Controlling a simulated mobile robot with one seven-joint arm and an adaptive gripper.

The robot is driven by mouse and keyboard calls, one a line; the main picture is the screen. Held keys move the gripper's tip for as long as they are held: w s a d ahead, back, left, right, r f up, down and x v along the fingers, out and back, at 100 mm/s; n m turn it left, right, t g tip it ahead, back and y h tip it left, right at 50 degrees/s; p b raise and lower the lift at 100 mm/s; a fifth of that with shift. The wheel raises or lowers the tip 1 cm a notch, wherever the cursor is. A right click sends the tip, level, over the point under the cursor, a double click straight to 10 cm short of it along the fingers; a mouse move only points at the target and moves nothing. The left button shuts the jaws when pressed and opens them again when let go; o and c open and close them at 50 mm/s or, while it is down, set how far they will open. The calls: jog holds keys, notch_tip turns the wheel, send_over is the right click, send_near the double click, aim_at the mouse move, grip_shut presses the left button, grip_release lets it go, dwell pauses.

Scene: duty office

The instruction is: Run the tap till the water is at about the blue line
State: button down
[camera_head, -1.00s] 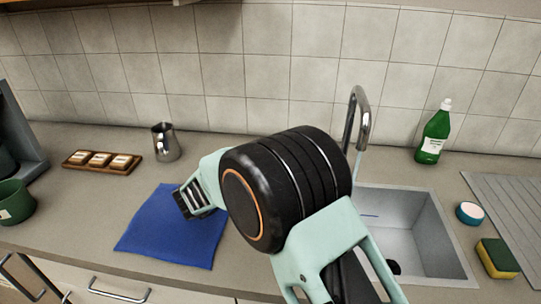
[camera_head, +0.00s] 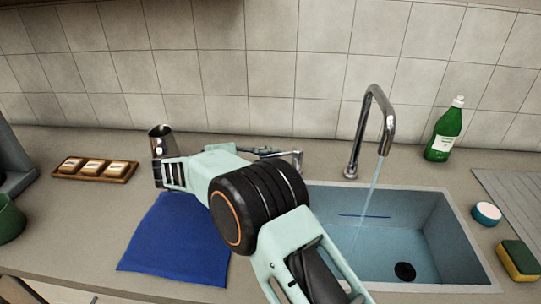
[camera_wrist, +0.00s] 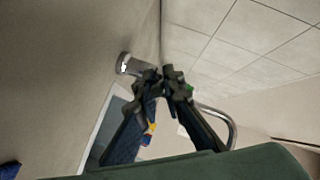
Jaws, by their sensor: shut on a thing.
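The metal tap (camera_head: 378,105) stands behind the sink (camera_head: 462,225), and a thin stream of water (camera_head: 365,205) runs from its spout into the basin. The short blue line (camera_head: 364,215) shows on the back inner wall. The lower basin looks bluish, with the dark drain (camera_head: 405,271) visible; the exact water level is hard to make out. My gripper (camera_head: 270,152) is shut on the tap lever (camera_head: 296,155), left of the spout. In the wrist view the fingertips (camera_wrist: 170,78) are nearly together, and the curved spout (camera_wrist: 226,120) shows beyond; the lever's contact is hard to see.
A green bottle (camera_head: 446,132), a blue-and-white tub (camera_head: 487,213) and a sponge (camera_head: 518,260) stand right of the sink. A blue cloth (camera_head: 178,242) and a wooden tray (camera_head: 95,169) lie to the left.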

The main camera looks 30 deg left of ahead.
dwell(0.5)
jog(key=c, duration=2)
grip_release()
jog(key=shift+w, duration=0.1)
jog(key=shift+c, duration=0.2)
jog(key=v, duration=1.2)
jog(key=shift+w+a, duration=0.1)
jog(key=shift+a, duration=0.05)
